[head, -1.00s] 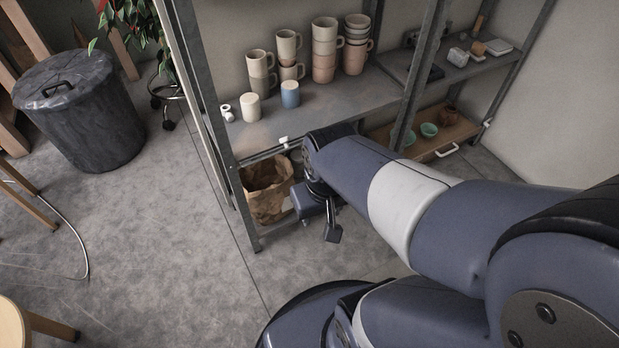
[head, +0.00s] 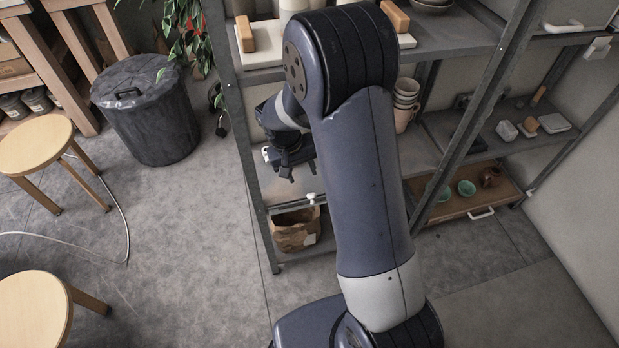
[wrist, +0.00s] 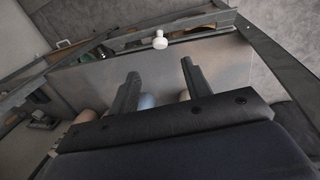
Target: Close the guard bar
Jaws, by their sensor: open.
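A thin guard bar with a white knob (head: 311,197) runs along the front of the mug shelf (head: 345,172). The knob also shows in the wrist view (wrist: 160,40), beyond and between my fingertips. My gripper (head: 300,173) is open and empty, over the shelf's front left part, above the knob and apart from it. Both fingers show in the wrist view (wrist: 160,69), with the bare shelf surface beyond them. A small white fitting (head: 267,155) sits by the left front post. My arm hides most of the mugs and part of the bar, so I cannot tell its exact position.
Stacked mugs (head: 405,103) stand on the shelf right of my arm. A paper bag (head: 296,229) sits below. Metal posts (head: 248,150) frame the rack, and an upper shelf (head: 440,40) holds items.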

